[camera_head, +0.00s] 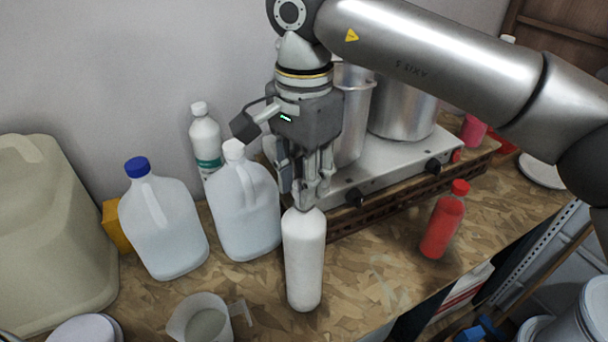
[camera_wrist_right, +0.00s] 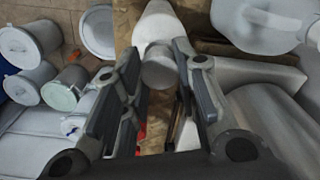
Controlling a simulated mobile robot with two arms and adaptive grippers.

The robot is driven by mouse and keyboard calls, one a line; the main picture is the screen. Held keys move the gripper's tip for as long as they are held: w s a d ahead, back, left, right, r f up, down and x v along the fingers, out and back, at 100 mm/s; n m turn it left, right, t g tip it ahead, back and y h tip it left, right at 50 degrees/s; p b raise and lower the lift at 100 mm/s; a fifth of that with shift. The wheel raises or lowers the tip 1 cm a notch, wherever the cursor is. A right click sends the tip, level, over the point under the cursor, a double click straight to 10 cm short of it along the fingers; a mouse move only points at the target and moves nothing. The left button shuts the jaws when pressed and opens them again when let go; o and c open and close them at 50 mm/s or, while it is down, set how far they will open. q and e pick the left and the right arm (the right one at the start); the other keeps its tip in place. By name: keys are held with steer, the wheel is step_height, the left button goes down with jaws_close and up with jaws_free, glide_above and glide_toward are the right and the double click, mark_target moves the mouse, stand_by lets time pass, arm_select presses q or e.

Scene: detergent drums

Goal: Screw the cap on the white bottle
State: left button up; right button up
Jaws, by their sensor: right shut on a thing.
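The white bottle (camera_head: 303,262) stands upright near the front edge of the wooden worktop. My right gripper (camera_head: 305,203) points straight down over its top. The gripper is shut on a pale cap at the bottle's neck; the fingers mostly hide the cap in the head view. In the right wrist view the cap (camera_wrist_right: 160,70) shows between the fingertips of the right gripper (camera_wrist_right: 157,62), in line with the white bottle (camera_wrist_right: 158,24) beyond it. I cannot tell how far the cap is threaded. My left gripper is in neither view.
Two translucent jugs (camera_head: 165,232) (camera_head: 247,215) stand left of the bottle, and a measuring cup (camera_head: 205,320) stands in front left. A metal stove (camera_head: 395,170) with pots is behind right. A red bottle (camera_head: 442,222) stands right, with bare worktop between.

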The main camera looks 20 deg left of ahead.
steer(key=shift+f+b, duration=0.5)
steer(key=shift+f, duration=0.15)
stand_by(1.4)
steer(key=m+b, duration=0.1)
steer(key=m, duration=0.1)
steer(key=shift+f+m, duration=0.15)
steer(key=shift+m, duration=0.15)
steer(key=m+b, duration=0.1)
steer(key=m, duration=0.2)
steer(key=m+b, duration=0.1)
steer(key=m, duration=0.1)
steer(key=shift+m, duration=0.4)
steer(key=m+b, duration=0.1)
steer(key=m, duration=0.2)
